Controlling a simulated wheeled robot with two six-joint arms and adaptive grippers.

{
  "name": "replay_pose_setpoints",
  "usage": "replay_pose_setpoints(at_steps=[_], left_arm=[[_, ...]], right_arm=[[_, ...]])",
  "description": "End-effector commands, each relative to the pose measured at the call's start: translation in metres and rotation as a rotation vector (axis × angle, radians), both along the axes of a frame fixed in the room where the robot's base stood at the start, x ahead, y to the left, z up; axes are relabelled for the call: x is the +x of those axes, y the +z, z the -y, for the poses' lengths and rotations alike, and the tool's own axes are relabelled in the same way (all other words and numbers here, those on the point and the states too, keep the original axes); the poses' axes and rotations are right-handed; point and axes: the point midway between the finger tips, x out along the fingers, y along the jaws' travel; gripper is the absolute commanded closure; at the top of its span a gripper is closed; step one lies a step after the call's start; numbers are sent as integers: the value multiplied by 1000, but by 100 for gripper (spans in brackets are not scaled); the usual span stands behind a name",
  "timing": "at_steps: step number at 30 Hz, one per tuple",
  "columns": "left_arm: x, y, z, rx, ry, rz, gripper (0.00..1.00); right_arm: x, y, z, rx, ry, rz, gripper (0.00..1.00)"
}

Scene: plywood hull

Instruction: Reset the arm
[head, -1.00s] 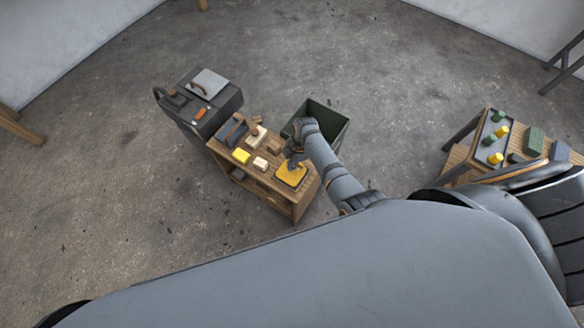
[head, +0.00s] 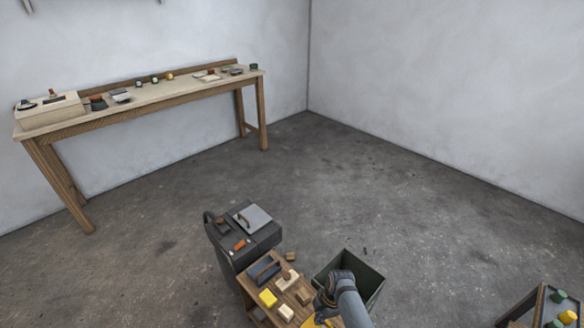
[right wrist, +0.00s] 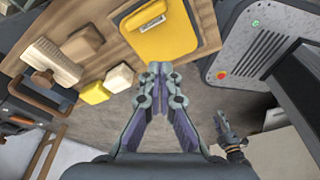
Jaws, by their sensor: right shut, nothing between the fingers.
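My right arm (head: 351,306) comes up from the bottom of the head view. Its gripper (head: 321,309) is over the right end of the small wooden table (head: 252,300), beside the yellow pad. In the right wrist view the gripper (right wrist: 160,72) has its fingertips together with nothing between them. The yellow pad (right wrist: 165,32) lies on the wood just beyond the tips. A dark gripper-like part (right wrist: 234,142), which looks like my left gripper, shows at the lower right of that view. Its jaws are too small to read. The left arm is not in the head view.
A dark green open bin (head: 367,281) stands right beside the arm. A long workbench (head: 160,97) lines the back wall. Floor between is clear.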

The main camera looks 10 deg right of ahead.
Motion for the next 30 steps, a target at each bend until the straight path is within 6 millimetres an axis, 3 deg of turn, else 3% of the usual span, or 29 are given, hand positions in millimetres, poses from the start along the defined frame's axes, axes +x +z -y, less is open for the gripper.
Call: replay_pose_setpoints(at_steps=[5,9,13,21,30], left_arm=[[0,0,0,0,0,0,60],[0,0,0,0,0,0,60],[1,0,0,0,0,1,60],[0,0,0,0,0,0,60],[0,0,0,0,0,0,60]], right_arm=[[-11,11,22,-36,-186,5,100],[-40,49,61,-88,-589,33,100],[-66,91,85,-100,-913,71,100],[-105,159,102,-59,-1312,129,100],[-136,216,107,14,-1590,166,100]])
